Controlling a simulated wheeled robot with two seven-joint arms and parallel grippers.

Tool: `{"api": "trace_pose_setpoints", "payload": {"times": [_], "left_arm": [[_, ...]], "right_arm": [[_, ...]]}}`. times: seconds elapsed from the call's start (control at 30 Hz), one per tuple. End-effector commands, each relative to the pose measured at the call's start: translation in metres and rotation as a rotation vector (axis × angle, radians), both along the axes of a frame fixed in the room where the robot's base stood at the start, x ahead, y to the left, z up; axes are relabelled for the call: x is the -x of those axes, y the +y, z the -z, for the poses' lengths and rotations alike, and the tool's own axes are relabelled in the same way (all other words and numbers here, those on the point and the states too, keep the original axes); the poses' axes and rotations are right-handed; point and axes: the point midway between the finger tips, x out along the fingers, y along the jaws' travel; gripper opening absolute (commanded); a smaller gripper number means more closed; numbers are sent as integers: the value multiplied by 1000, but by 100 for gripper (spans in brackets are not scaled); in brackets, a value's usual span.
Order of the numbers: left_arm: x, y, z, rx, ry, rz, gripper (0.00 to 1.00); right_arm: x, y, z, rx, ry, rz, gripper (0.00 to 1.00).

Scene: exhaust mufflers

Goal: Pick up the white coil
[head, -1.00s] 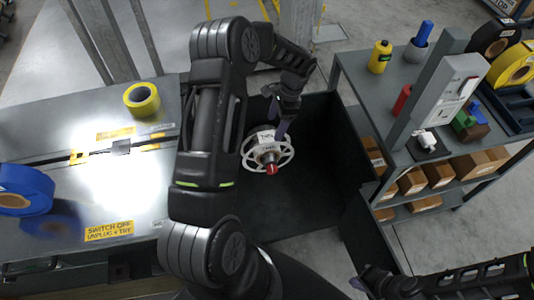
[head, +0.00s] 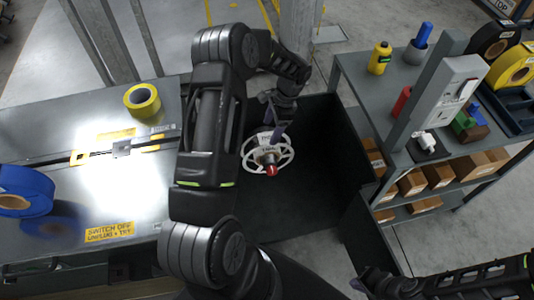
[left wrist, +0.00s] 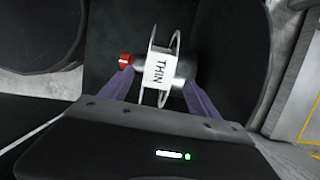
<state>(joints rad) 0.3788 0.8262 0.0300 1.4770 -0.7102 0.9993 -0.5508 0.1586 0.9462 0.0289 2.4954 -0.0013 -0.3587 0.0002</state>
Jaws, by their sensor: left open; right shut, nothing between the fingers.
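The white coil (head: 283,161) is a spoked white reel with a red-tipped spindle through its middle, in the dark open-topped bin in the head view. In the left wrist view the coil (left wrist: 158,71) shows a white label reading THIN, beyond and between my fingers. My left gripper (head: 272,130) reaches down over the coil's far side. It also shows in the left wrist view (left wrist: 156,88), with its two purple fingers apart. I cannot tell whether they touch the coil. My right gripper (head: 362,284) is shut and empty at the lower right, its fingertips partly out of frame.
The dark bin (head: 315,195) has walls around the coil. A metal bench (head: 75,185) with a yellow tape roll (head: 142,99) and a blue roll (head: 25,190) stands left. A grey shelf unit (head: 360,95) with boxes and bottles stands right.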

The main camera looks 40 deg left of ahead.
Motion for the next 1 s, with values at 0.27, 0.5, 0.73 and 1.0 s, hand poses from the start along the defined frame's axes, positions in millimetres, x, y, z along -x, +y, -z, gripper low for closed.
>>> {"api": "trace_pose_setpoints", "payload": {"times": [0.27, 0.5, 0.73, 1.0], "left_arm": [[8, 4, 35, 1, 3, -2, 71], [10, 7, 49, 1, -1, 0, 71], [10, 6, 48, 0, 0, 0, 71], [10, 6, 48, 1, 1, 0, 71]], "right_arm": [[0, 0, -7, 0, 0, 0, 0], [0, 0, -7, 0, 0, 0, 0], [0, 0, -7, 0, 0, 0, 0], [0, 0, -7, 0, 0, 0, 0]]}}
